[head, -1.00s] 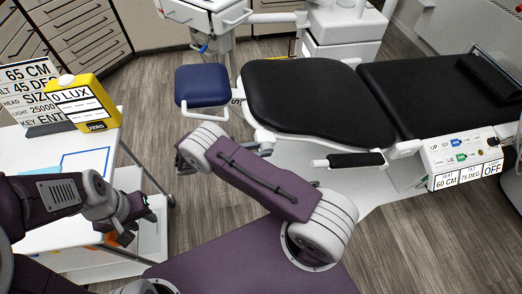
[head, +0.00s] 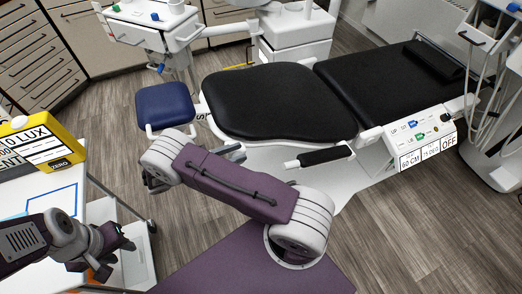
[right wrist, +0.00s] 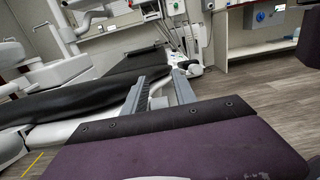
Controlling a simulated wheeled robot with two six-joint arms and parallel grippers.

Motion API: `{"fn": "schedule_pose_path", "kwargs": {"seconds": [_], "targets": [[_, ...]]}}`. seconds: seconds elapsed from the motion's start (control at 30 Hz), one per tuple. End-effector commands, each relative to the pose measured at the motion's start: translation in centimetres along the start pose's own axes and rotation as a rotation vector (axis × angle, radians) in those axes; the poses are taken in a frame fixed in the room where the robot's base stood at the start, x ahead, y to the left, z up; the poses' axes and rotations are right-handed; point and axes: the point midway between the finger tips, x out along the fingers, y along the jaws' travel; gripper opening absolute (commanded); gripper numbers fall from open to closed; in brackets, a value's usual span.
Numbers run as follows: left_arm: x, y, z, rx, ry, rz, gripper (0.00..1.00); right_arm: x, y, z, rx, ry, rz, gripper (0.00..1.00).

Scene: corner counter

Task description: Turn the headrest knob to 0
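The dental chair (head: 265,100) has a white control panel (head: 405,138) on its near right side. The panel carries a blue button (head: 412,125), a green one (head: 420,136) and a small dark round part; plates below read 60 CM, 75 DEG and OFF. I cannot tell which part, if any, is the headrest knob. The black headrest (head: 434,60) is at the chair's far right end. My left gripper (head: 117,255) is empty beside the white cart, fingers apart. My right gripper (right wrist: 162,93) is open and empty in the right wrist view, pointing towards the chair, not touching it.
A yellow box (head: 45,148) reading 10 LUX and ZERO stands on the white cart (head: 85,205) at left. A blue stool seat (head: 165,105) is beside the chair. A white instrument unit (head: 497,125) stands at right, another (head: 160,30) at the back. Floor is clear at lower right.

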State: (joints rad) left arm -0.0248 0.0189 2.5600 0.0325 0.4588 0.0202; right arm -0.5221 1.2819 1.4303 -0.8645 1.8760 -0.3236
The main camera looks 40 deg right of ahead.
Motion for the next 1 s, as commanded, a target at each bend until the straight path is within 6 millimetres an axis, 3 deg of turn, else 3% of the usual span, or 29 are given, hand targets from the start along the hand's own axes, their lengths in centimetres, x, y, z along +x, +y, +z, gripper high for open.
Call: {"fn": "schedule_pose_path", "kwargs": {"seconds": [0.2,0.5,1.0], "targets": [[-2.3,0.0,-0.2,0.000,0.000,0.000,0.36,3.3,-3.5,3.4,-0.004,-0.003,-0.001,0.33],[-3.6,0.1,-0.4,0.000,0.000,0.000,0.36,6.9,-7.3,6.0,0.000,-0.001,0.000,0.33],[-3.6,0.1,-0.4,0.000,0.000,0.000,0.36,7.4,-7.8,6.2,0.000,0.000,0.000,0.33]]}}
